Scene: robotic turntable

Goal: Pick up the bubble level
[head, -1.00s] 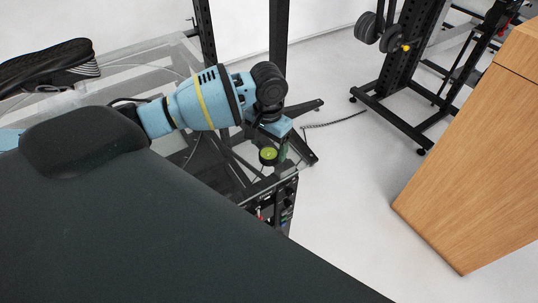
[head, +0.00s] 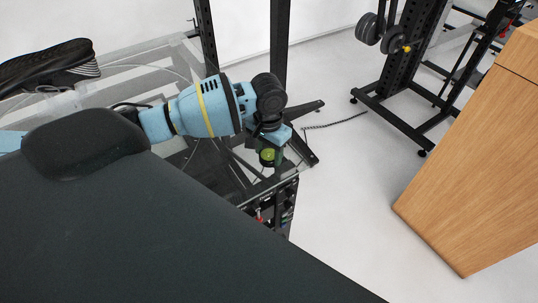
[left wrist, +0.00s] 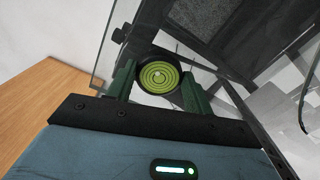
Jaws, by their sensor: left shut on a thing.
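The bubble level (head: 267,155) is a small round disc with a yellow-green face and a dark rim. It is near the right corner of the glass table in the head view. In the left wrist view the bubble level (left wrist: 159,75) sits between my two green fingers, its ringed face toward the camera. My left gripper (head: 270,153) points down there and is shut on the level; in the left wrist view the fingers (left wrist: 160,82) are at its two sides. I cannot tell whether the level touches the glass. My right gripper is not in view.
The glass table (head: 130,60) carries a black shoe (head: 48,66) at the far left. Black rack posts (head: 279,50) stand behind it. A wooden cabinet (head: 475,150) is at the right. Clear floor (head: 350,190) lies between.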

